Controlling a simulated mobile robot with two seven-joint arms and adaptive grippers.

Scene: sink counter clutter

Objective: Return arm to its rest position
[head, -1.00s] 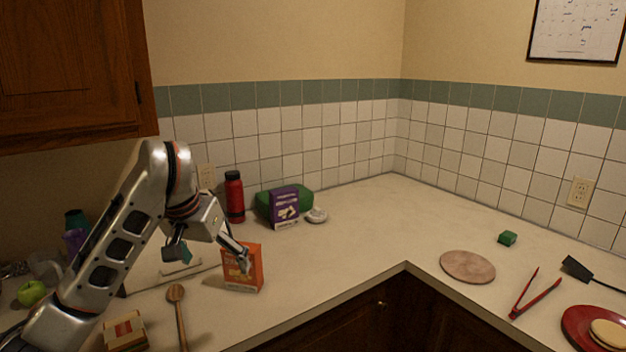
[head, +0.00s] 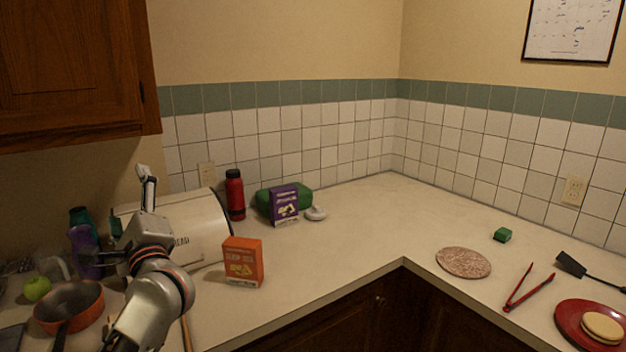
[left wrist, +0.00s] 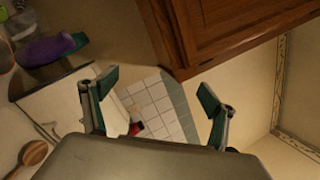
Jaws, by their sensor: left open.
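My left gripper (head: 114,215) is at the left of the head view, in front of the white bread box. Its two fingers are spread wide, one pointing up and one pointing left near the purple bottle. In the left wrist view the fingers (left wrist: 158,92) stand far apart with nothing between them. My left arm comes up from the lower left and covers part of the counter and bread box. The orange box (head: 243,262) stands upright on the counter, right of the gripper and apart from it. My right gripper does not show.
The bread box (head: 203,225), purple bottle (head: 84,248), orange pan (head: 70,306) and green apple (head: 37,288) crowd the left counter. A wooden cabinet (head: 75,65) hangs above. A red bottle (head: 235,195) and purple box (head: 284,205) stand farther back.

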